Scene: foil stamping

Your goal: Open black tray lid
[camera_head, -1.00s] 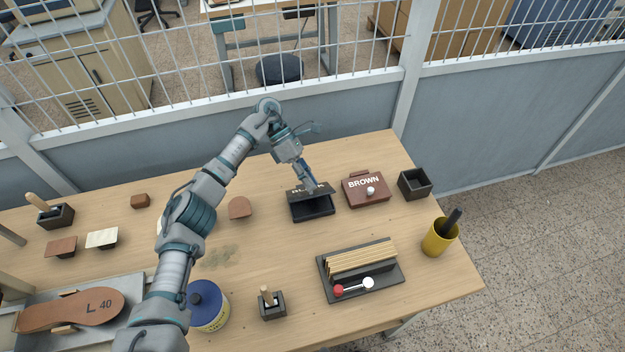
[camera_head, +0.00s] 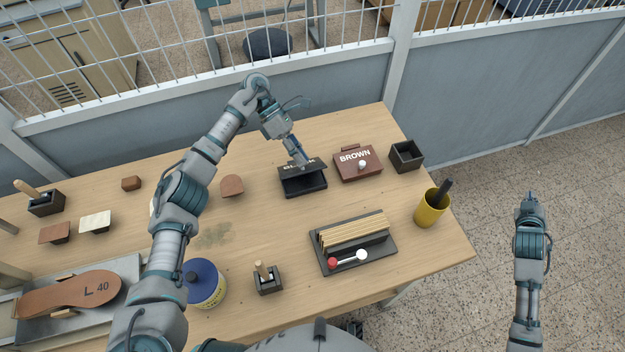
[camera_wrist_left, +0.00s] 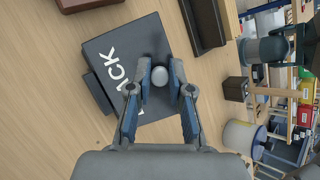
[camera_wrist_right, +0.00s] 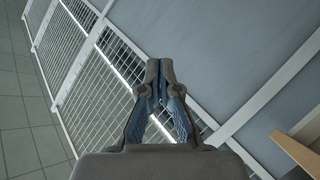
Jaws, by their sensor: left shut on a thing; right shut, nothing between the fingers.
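The black tray (camera_head: 305,190) stands near the far edge of the table. Its black lid (camera_head: 313,162) looks tilted up at the back, with a dark band beneath it; how far it is open is hard to tell. My left gripper (camera_head: 303,162) is over the lid and hides part of its lettering. In the left wrist view the black lid (camera_wrist_left: 120,62) shows white letters, and my left fingers (camera_wrist_left: 160,86) are shut around its pale round knob (camera_wrist_left: 159,76). My right gripper (camera_head: 530,197) is shut and empty, right of the table over the floor; it also shows in the right wrist view (camera_wrist_right: 160,66).
The closed brown tray (camera_head: 358,170) stands close to the right of the black one, with a small open black box (camera_head: 406,156) beyond. A yellow cup (camera_head: 431,208) and a rack of strips (camera_head: 352,240) are nearer. A mesh fence (camera_head: 330,30) runs behind the table.

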